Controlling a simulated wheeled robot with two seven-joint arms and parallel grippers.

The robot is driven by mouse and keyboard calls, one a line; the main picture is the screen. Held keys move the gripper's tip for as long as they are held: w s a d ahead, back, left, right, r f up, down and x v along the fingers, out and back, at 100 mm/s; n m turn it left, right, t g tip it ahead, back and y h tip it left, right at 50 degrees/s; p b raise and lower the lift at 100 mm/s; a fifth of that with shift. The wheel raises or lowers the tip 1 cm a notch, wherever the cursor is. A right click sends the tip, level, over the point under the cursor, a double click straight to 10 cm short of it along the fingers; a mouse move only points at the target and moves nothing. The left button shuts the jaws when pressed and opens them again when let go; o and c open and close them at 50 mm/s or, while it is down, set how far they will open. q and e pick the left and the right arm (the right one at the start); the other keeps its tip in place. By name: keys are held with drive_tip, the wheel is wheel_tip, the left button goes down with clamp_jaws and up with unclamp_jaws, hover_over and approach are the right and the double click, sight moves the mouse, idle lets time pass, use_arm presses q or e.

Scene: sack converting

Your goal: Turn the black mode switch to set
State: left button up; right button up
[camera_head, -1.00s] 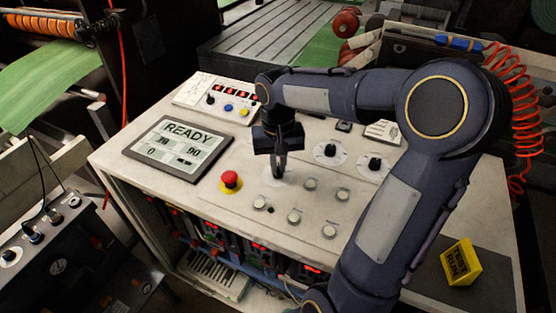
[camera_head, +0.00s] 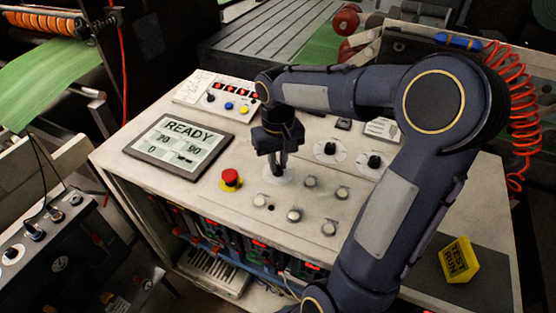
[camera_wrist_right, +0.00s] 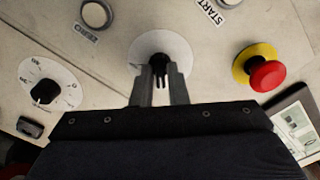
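A black switch (camera_wrist_right: 160,78) on a round white plate (camera_wrist_right: 162,45) shows between the fingers of my right gripper (camera_wrist_right: 160,85) in the right wrist view. In the head view the same white plate (camera_head: 283,181) lies under my right gripper (camera_head: 277,170), which points down at it. The fingers stand on either side of the switch; I cannot tell whether they press on it. The fingers and wrist hide most of the switch, and its pointer and the plate's markings cannot be read. My left gripper is not in view.
A red emergency button (camera_head: 230,178) stands close left of the gripper. Several grey push buttons (camera_head: 294,215) lie in front. Two other black dials (camera_head: 330,149) (camera_head: 374,161) sit to the right. The display (camera_head: 180,145) reads READY. A yellow TEST RUN block (camera_head: 459,260) stands at right.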

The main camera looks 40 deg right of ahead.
sight(278, 165)
drive_tip(key=o, duration=0.3)
drive_tip(key=shift+r, duration=0.1)
wheel_tip(278, 165, up, 8)
drive_tip(key=shift+f, duration=0.15)
idle(0.7)
